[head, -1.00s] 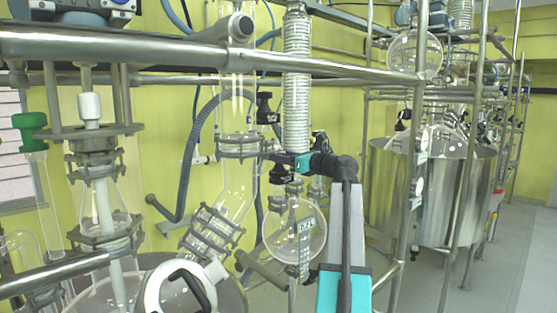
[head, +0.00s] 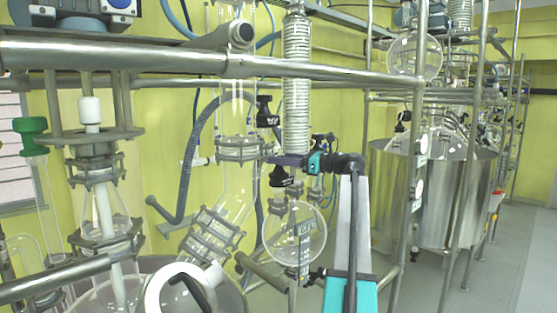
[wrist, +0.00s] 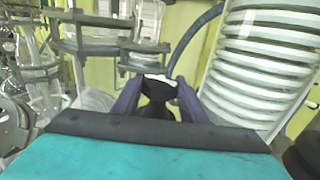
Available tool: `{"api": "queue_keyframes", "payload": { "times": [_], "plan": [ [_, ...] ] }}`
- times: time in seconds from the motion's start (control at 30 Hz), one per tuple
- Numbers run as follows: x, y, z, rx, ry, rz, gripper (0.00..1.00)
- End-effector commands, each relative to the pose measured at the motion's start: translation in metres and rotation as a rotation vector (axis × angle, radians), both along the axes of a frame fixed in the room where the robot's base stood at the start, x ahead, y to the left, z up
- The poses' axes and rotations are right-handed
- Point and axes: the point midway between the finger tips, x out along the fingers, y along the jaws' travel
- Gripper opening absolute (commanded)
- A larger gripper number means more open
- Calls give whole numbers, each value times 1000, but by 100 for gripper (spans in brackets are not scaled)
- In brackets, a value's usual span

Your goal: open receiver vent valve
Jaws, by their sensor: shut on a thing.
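The receiver (head: 294,236) is a round clear glass flask in the middle of the head view, below the coiled glass condenser (head: 296,85). A black valve handle (head: 280,178), seemingly the vent valve, sits just above the receiver. My gripper (head: 272,160) reaches in from the right at this height. In the wrist view its two purple fingers (wrist: 158,100) stand on either side of a black handle part (wrist: 157,88) and are shut on it. The fingers hide part of the handle, and I cannot tell how far it is turned.
Another black valve knob (head: 265,110) is close above my gripper, left of the condenser. The condenser's white coil also stands close at right in the wrist view (wrist: 262,65). A steel rail (head: 330,63) crosses above. A large steel vessel (head: 455,195) stands at the right.

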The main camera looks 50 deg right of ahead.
Motion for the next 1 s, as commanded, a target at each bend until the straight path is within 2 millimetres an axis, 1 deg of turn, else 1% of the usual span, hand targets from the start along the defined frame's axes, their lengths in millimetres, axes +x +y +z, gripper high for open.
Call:
{"api": "queue_keyframes", "payload": {
  "times": [0.03,0.1,0.53,1.0],
  "plan": [
    [0,0,1,0,-2,-1,40],
    [0,0,1,0,-2,-1,52],
    [0,1,1,0,-1,-24,52],
    [-2,3,2,0,-1,-207,52]
  ]
}}
